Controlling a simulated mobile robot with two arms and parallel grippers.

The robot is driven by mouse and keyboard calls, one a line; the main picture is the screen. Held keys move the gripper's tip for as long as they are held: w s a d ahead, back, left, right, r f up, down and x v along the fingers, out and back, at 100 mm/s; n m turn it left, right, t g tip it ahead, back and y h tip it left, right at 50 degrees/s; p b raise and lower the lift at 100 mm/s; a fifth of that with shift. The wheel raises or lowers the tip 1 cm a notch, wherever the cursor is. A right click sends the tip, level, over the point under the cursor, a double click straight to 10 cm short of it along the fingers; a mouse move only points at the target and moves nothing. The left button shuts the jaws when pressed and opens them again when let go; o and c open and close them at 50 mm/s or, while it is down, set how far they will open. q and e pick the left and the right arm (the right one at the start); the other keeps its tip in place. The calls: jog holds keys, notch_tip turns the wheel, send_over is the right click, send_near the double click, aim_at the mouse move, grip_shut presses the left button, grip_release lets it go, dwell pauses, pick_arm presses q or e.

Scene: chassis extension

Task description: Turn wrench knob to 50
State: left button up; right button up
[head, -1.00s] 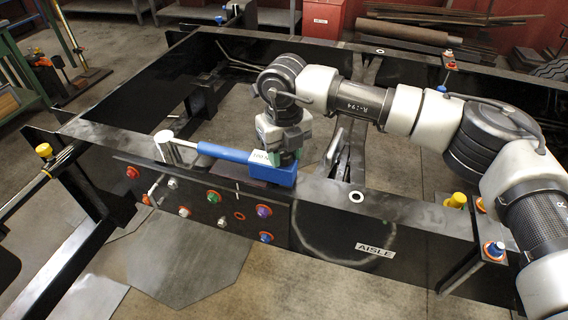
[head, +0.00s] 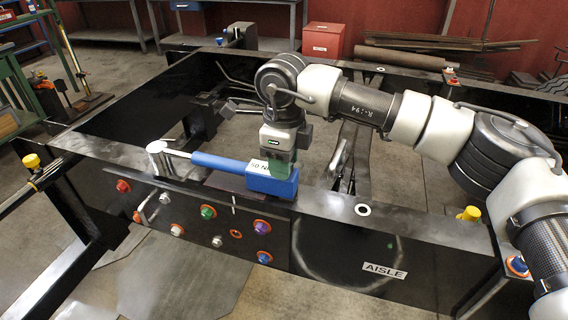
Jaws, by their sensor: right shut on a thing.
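The torque wrench (head: 226,166) has a silver head at its left end, a blue handle and a blue box at its right end. It lies along the top of the black chassis rail (head: 400,219). A white label (head: 260,167) on the box seems to read "50 N", its end hidden by my gripper. My right gripper (head: 280,172) points down at the box and is shut on the knob, which it hides. My left gripper is not in view.
The front panel carries several coloured plugs, such as a red (head: 123,186), a green (head: 208,212) and a purple one (head: 261,228). A yellow cap (head: 469,214) stands at the right end. A red box (head: 323,40) and pipes (head: 400,57) lie behind.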

jog(key=shift+n, duration=0.3)
jog(key=o, duration=0.9)
jog(key=shift+o, duration=0.2)
jog(key=shift+r, duration=0.1)
notch_tip(320, 180, up, 11)
jog(key=shift+b, duration=0.4)
jog(key=shift+f, duration=0.2)
